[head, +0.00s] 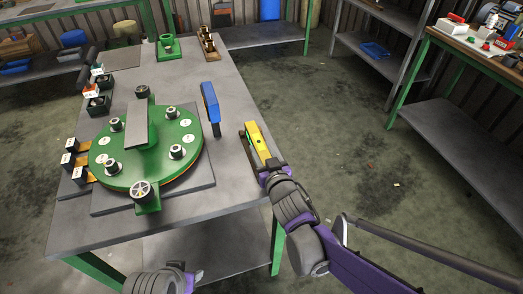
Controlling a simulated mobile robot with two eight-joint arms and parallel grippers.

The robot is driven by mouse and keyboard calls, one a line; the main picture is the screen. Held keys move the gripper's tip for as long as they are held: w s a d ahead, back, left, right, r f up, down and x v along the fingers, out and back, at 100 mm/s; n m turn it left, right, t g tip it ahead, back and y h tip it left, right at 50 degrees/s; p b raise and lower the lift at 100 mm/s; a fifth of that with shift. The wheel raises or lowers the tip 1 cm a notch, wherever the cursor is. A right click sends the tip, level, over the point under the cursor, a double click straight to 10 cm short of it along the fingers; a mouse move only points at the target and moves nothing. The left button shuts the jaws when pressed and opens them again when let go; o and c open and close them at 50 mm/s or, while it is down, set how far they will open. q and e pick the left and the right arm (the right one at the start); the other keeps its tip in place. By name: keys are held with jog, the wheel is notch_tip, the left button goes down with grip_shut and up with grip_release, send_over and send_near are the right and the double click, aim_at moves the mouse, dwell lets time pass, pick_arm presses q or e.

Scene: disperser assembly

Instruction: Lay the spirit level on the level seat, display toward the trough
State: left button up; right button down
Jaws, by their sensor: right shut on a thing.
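The yellow spirit level (257,141) is at the right edge of the grey table, its long side pointing away from me. A small light patch shows on its upper face. My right gripper (270,166) is shut on its near end. The level is over or in a dark brown holder (247,149); I cannot tell whether it touches it. A grey trough-like piece (135,127) sits on top of the green round disperser (150,165). I cannot clearly make out the level seat. My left gripper (160,282) is at the bottom edge, partly cut off, with its fingers unclear.
Green (168,47) and brown (207,42) fixtures stand at the far end. The table's (225,185) near right corner is bare.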

jog(key=shift+f, duration=0.25)
jog(key=shift+c, duration=2.2)
grip_release()
jog(key=shift+r, duration=0.1)
